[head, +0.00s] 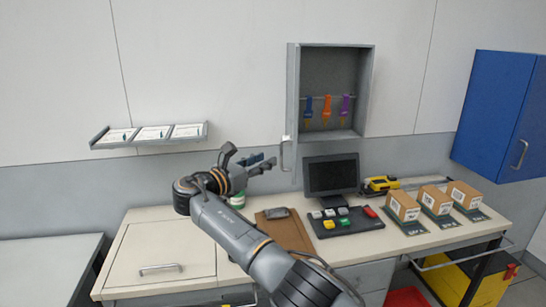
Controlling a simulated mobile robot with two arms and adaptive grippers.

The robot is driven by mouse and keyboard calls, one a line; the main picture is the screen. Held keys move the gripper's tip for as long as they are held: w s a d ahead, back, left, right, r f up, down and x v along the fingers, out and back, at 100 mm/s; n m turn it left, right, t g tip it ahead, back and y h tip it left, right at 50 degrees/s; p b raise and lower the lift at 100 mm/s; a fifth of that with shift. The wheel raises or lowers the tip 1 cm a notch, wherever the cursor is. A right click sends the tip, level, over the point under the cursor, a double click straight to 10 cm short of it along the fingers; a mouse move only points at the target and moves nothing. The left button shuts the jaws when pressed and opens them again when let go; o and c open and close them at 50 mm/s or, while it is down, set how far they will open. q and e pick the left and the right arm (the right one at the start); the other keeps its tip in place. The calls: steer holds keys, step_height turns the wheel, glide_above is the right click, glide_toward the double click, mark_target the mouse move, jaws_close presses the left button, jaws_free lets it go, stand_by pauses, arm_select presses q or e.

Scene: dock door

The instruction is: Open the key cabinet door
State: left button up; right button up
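The grey key cabinet (369,90) is on the wall above the desk, right of the middle. Its inside shows, with a blue, an orange and a purple key tag hanging from a rail. Its door (293,90) stands swung out on the left side, seen nearly edge-on. The door's handle (283,157) shows at its lower end. My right gripper (251,160) is just left of the handle, apart from it in the picture, with fingers spread and nothing between them. My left gripper is not in view.
Below stand a dark monitor (331,175), a button panel (345,224), a clipboard (285,232), a yellow scanner (380,184) and small boxes (403,206) on the desk (415,237). A blue wall cabinet (495,115) hangs right; a document shelf (150,143) hangs left.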

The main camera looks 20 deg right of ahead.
steer(key=v, duration=0.6)
steer(key=shift+s+a, duration=0.1)
steer(key=shift+s, duration=0.05)
